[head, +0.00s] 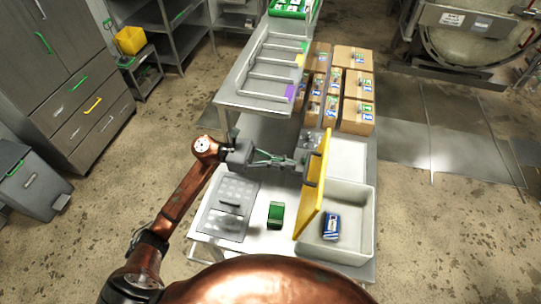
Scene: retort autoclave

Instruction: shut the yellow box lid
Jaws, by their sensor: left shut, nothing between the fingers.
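The yellow lid (313,190) stands steeply up along the left side of a pale box (364,222), so the box is open. A blue and white packet (332,226) lies inside the box. My left gripper (301,159) reaches in from the left and is shut and empty. Its fingertips are at the left face of the lid, near the lid's far upper part; I cannot tell whether they touch it. My right gripper is not in view.
A green block (276,215) and a grey panel with a handle (229,208) are on the table (258,238) left of the box. Several cardboard boxes (357,117) stand behind, beside a grey rack (257,101) with dividers.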

